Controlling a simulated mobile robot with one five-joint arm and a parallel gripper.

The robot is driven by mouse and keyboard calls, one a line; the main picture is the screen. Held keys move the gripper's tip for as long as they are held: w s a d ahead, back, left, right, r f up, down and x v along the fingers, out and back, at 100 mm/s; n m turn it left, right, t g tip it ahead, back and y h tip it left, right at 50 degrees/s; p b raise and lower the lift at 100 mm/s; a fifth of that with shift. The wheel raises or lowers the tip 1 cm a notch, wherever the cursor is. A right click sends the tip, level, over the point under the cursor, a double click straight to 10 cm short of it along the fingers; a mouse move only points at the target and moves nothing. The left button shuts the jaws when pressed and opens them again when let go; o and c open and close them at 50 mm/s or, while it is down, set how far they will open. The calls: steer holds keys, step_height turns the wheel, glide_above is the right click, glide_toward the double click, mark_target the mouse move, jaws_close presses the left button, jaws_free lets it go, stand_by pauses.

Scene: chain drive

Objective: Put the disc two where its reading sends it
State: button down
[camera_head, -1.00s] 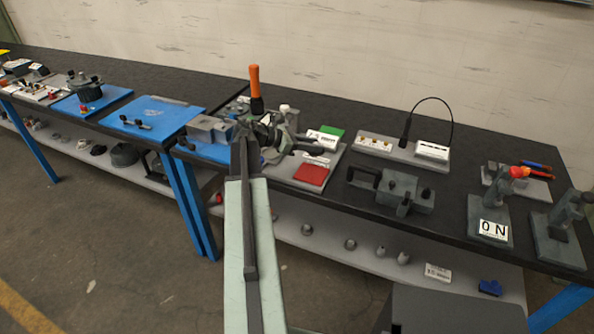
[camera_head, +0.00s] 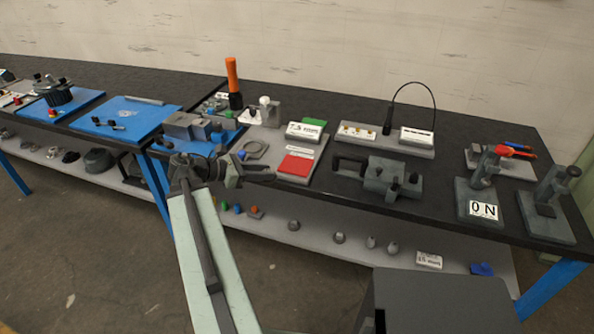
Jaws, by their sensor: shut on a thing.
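My gripper (camera_head: 262,176) is at the end of my arm, in front of the bench's edge and just left of the red pad (camera_head: 296,166). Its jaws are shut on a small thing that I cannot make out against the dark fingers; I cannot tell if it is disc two. A grey tray (camera_head: 282,151) carries the red pad, a green pad (camera_head: 315,124) and a white display box (camera_head: 303,131) whose reading is too small to make out. A grey ring (camera_head: 255,150) shows on the tray's left part.
A dark grey fixture (camera_head: 392,178) stands right of the tray, with a stand marked "0 N" (camera_head: 483,210) farther right. An orange-handled tool (camera_head: 233,82) stands upright behind. Blue mats (camera_head: 125,118) lie left. A lower shelf (camera_head: 330,250) holds small parts.

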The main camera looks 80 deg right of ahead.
steer(key=b, duration=0.1)
glide_above(293, 166)
steer(key=shift+w+a+f, duration=0.15)
steer(key=shift+f, duration=0.2)
steer(key=shift+w+a+f, duration=0.15)
steer(key=shift+f, duration=0.2)
steer(key=shift+s+d, duration=0.3)
steer(key=shift+d, duration=0.3)
step_height(293, 166, down, 4)
steer(key=b, duration=0.4)
steer(key=shift+a, duration=0.15)
steer(key=shift+r, duration=0.2)
steer(key=c, duration=1.5)
jaws_free()
steer(key=shift+f, duration=0.2)
steer(key=shift+c, duration=0.2)
steer(key=o, duration=0.4)
